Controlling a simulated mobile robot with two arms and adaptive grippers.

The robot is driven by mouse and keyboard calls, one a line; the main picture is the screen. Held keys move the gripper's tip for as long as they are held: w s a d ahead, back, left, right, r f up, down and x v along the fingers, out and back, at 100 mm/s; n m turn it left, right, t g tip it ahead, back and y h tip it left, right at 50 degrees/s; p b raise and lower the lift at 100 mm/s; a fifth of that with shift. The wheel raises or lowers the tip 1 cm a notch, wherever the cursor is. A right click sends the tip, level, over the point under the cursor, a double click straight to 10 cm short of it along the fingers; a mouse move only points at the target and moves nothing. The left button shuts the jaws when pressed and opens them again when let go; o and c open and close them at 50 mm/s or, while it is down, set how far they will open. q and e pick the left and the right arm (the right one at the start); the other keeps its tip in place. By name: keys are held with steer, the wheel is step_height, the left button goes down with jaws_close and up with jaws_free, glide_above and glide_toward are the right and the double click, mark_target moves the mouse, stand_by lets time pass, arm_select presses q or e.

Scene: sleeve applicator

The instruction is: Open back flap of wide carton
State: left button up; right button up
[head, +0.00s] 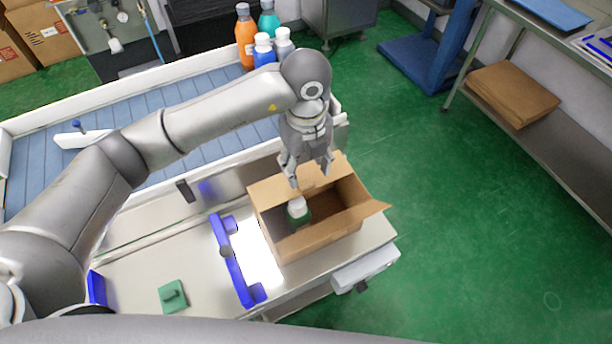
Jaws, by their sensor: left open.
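The wide carton (325,239) is a brown cardboard box on the steel table, with its top open enough to see inside. A flap (375,208) sticks outward at its right end. Cardboard at the carton's back edge (266,192) stands behind the opening, partly hidden by my left gripper. A green bottle with a white cap (297,206) stands inside at the left. My left gripper (311,178) points down at the back edge, open, with nothing seen between its fingers. I cannot tell if it touches the cardboard. My right gripper is not in view.
A blue bracket (231,260) lies left of the carton, and a green block (172,296) is at the front left. Behind is a conveyor (190,112) with white rails and several bottles (246,38) at its far end. Green floor is clear to the right.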

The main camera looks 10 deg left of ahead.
mark_target(306, 184)
arm_select(q)
steer(key=shift+f+p, duration=0.35)
steer(key=shift+f, duration=2.25)
jaws_close()
